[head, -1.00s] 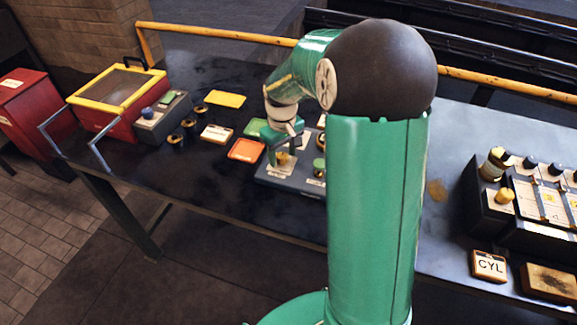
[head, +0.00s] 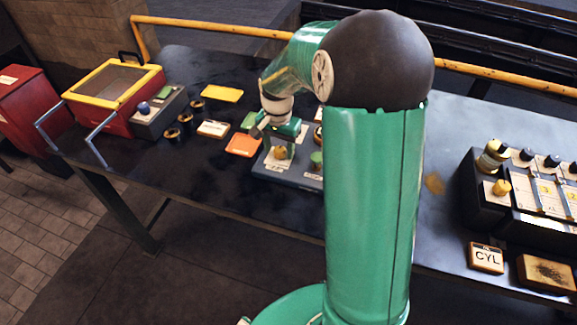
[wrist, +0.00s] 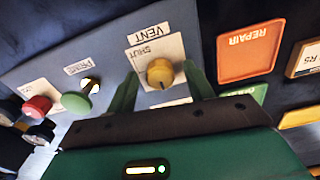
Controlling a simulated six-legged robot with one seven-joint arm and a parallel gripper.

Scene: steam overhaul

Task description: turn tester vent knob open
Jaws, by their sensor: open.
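The tester vent knob (wrist: 160,73) is round and yellow. It sits on a cream plate marked SHUT, beside a VENT label (wrist: 148,33), on the grey-blue tester panel (wrist: 110,47). In the wrist view my gripper (wrist: 160,76) is open, with one green finger on each side of the knob. Gaps show between the fingers and the knob, and I cannot tell any contact. In the head view the knob (head: 281,153) shows under my gripper (head: 281,148). Which way the knob points is not clear.
A green button (wrist: 76,102) and a red knob (wrist: 37,107) are on the same panel. An orange REPAIR card (wrist: 249,50) lies beside the tester. A yellow-rimmed red box (head: 115,90) stands at the left. A CYL block (head: 486,258) lies at the right.

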